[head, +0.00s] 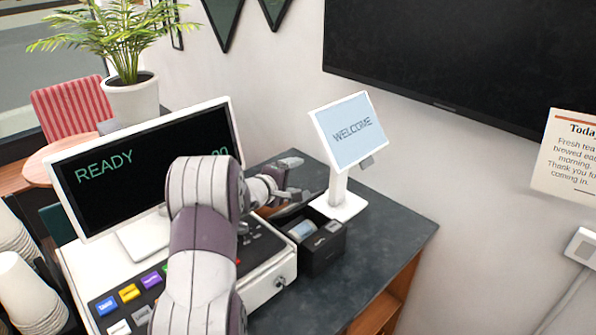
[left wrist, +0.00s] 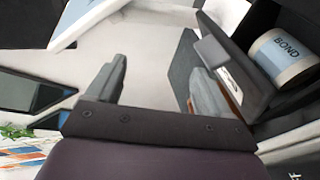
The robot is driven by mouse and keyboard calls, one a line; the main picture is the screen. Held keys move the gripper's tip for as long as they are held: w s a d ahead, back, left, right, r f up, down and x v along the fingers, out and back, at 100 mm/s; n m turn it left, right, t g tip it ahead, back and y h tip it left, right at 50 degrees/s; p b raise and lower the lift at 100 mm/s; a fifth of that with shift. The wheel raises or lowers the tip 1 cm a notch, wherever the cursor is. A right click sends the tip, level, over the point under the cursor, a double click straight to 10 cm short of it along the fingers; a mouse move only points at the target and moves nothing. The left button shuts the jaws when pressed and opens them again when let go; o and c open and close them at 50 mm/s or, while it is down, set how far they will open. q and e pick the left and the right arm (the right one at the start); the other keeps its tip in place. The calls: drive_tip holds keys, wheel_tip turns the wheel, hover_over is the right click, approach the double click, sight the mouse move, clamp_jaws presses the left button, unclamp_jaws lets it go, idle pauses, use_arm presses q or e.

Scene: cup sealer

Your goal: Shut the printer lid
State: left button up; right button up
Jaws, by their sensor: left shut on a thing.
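The printer (head: 324,252) is a small black box on the counter with its paper roll exposed, so its lid is open. In the left wrist view the dark lid (left wrist: 236,72) stands raised at the right, beside the paper roll (left wrist: 281,57) marked BOND. My left gripper (head: 292,180) is just behind and left of the printer in the head view. In the left wrist view its fingers (left wrist: 160,92) stand apart, the right one close against the lid. The grip on the lid is not clearly visible. My right gripper is not in view.
A WELCOME screen (head: 349,132) on a white stand rises just behind the printer. The READY register (head: 140,165) stands left, with a keypad and cash drawer. Counter (head: 400,238) to the right of the printer is clear. White cups (head: 28,290) stand at the far left.

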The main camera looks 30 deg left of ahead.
use_arm(q)
drive_tip(key=v, duration=0.5)
drive_tip(key=shift+w+d+r+p, duration=0.1)
drive_tip(key=shift+d+r+p, duration=0.05)
drive_tip(key=shift+d+p, duration=0.25)
drive_tip(key=c, duration=0.4)
drive_tip(key=shift+s+a, duration=0.2)
drive_tip(key=s+a+f+p, duration=0.1)
drive_tip(key=s+a+p, duration=0.1)
drive_tip(key=s, duration=0.5)
drive_tip(key=shift+s+a+p, duration=0.4)
drive_tip(key=shift+p, duration=0.45)
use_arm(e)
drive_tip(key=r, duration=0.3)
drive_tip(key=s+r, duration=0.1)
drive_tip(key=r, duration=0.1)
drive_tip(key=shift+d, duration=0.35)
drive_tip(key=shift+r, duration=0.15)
use_arm(q)
drive_tip(key=shift+f+p, duration=0.1)
drive_tip(key=shift+p, duration=0.4)
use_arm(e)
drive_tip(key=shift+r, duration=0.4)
